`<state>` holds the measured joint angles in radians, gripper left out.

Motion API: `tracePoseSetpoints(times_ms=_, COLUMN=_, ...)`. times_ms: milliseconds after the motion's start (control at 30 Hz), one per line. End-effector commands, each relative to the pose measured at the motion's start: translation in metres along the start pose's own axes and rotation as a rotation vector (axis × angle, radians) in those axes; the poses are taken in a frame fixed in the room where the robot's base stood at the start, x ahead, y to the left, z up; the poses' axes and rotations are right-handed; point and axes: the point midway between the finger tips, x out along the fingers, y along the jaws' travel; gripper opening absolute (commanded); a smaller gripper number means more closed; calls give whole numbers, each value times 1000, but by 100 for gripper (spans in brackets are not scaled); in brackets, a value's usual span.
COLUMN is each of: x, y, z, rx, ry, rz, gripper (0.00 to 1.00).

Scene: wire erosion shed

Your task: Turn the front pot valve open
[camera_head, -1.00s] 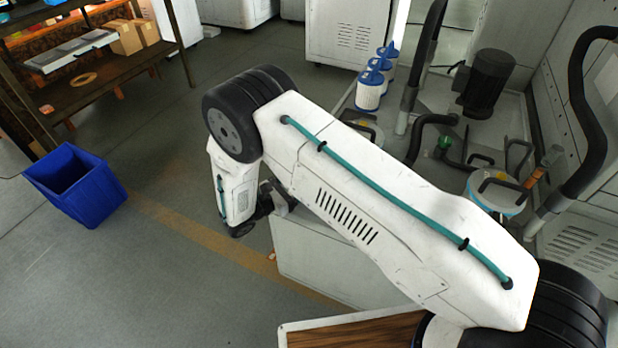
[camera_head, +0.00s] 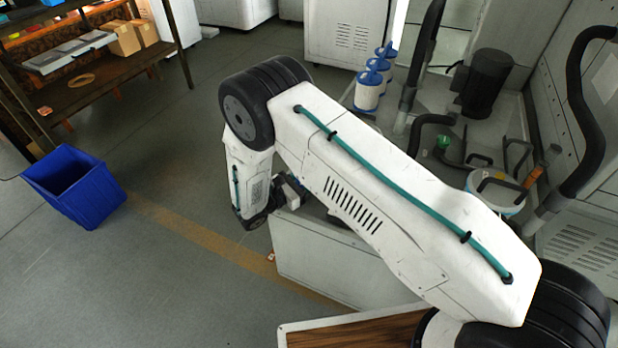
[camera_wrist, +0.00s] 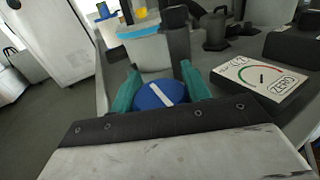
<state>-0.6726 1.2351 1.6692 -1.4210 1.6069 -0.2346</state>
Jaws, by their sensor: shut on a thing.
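A round blue knob (camera_wrist: 166,93) with a white bar across its face shows in the wrist view; I take it to be the valve knob. The teal fingers of my gripper (camera_wrist: 163,88) stand on either side of it, shut on it. The white bar lies tilted, from upper left to lower right. Beside it on the right is a white dial plate (camera_wrist: 262,78) with a green and red arc, a dark pointer mark and lettering. In the head view my own arm hides the gripper and the knob.
A pot with a blue rim (camera_head: 497,192), a dark motor (camera_head: 486,82) and blue-capped white filters (camera_head: 368,88) stand on the machine bench behind my arm. A blue bin (camera_head: 75,187) stands on the floor at the left, near a shelf (camera_head: 95,92). The floor between is clear.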

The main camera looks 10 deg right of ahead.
Motion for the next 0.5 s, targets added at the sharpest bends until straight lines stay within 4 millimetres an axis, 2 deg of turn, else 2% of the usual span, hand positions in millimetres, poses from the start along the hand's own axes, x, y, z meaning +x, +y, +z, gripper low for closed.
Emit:
tracePoseSetpoints(times_ms=267, x=0, y=1, z=0, rx=-3, ry=0, rz=89, gripper=24)
tracePoseSetpoints(times_ms=500, x=0, y=4, z=0, rx=-4, ry=1, rz=275, gripper=24)
